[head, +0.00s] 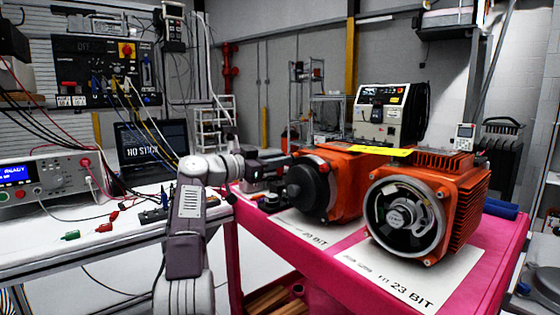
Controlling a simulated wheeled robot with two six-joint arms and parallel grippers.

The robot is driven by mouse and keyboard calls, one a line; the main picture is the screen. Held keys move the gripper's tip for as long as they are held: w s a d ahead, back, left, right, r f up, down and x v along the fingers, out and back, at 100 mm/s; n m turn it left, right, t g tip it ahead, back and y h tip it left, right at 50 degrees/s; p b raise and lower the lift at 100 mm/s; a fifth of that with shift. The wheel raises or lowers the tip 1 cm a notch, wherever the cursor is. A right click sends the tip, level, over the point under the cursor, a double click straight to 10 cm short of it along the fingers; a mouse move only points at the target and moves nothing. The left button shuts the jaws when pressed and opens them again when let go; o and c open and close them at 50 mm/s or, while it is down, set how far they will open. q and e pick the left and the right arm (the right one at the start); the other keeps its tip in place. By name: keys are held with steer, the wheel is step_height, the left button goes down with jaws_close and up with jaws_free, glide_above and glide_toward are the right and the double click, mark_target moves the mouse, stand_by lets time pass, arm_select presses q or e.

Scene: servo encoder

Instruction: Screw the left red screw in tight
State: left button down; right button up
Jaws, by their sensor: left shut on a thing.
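Two orange motors stand side by side on the pink table: the left motor (344,179) has a dark round front cover, and the right motor (457,187) has an open round front with a ring and a labelled hub. My left gripper (283,163) reaches in from the left at the upper left edge of the left motor. It is shut at the spot of the left red screw. The screw is too small and too covered by the jaws to make out. My right gripper is not in view.
The pink table top (345,246) has white labels in front of the motors. A yellow strip (383,151) lies on top behind them. On the left, a white bench (85,236) carries a laptop (150,147), a power supply (50,178) and loose cables.

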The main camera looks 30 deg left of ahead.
arm_select(q)
steer(key=shift+f, duration=0.15)
steer(key=c, duration=1.3)
jaws_free()
steer(key=shift+s, duration=0.1)
steer(key=b+v, duration=0.3)
steer(key=v, duration=0.6)
steer(key=shift+a, duration=0.1)
